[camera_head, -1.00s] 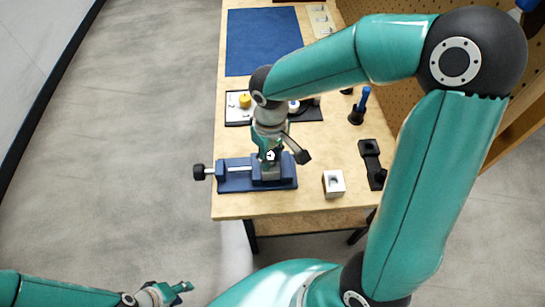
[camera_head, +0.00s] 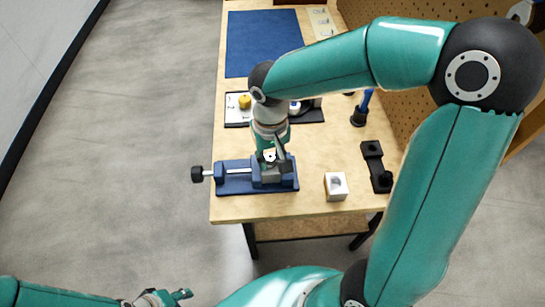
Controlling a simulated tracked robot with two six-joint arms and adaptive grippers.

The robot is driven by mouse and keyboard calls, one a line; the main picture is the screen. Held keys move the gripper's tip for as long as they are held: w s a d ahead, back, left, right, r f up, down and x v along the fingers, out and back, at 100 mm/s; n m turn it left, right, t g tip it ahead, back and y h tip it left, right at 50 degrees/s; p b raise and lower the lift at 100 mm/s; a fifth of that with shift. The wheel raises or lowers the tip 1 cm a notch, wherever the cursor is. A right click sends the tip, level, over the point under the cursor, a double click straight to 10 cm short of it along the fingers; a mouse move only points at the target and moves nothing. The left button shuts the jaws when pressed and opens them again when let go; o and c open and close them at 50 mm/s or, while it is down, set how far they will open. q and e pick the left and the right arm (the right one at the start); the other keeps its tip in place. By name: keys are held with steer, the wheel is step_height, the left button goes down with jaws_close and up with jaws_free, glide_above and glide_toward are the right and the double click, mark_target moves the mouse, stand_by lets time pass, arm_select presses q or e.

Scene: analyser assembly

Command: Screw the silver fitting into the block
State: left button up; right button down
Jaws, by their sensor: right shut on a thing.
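A blue vise (camera_head: 232,184) stands at the table's near left, with a grey block (camera_head: 271,175) between its jaws. My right gripper (camera_head: 269,158) points down right over the block, shut on a small silver fitting that shows as a bright spot between the fingers. The fitting is mostly hidden by the fingers, and I cannot tell how deep it sits in the block. My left gripper (camera_head: 180,296) is low at the bottom left, off the table and away from the objects. Its fingers are too small to tell open from shut.
A white block with a round recess (camera_head: 336,187) stands right of the vise. A black fixture (camera_head: 375,165) and a blue-handled tool in a black stand (camera_head: 361,109) are at the right. A tray with a yellow part (camera_head: 245,102) and a blue mat (camera_head: 262,42) lie behind.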

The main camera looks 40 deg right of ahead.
steer(key=shift+s+f+m+b, duration=0.15)
steer(key=shift+m+b, duration=0.35)
steer(key=shift+m, duration=0.7)
steer(key=shift+a+m, duration=0.1)
steer(key=shift+m, duration=0.3)
steer(key=shift+m+b, duration=0.55)
steer(key=shift+m, duration=1.45)
steer(key=m+b, duration=0.1)
steer(key=m, duration=0.2)
steer(key=shift+b, duration=0.3)
steer(key=shift+m, duration=0.6)
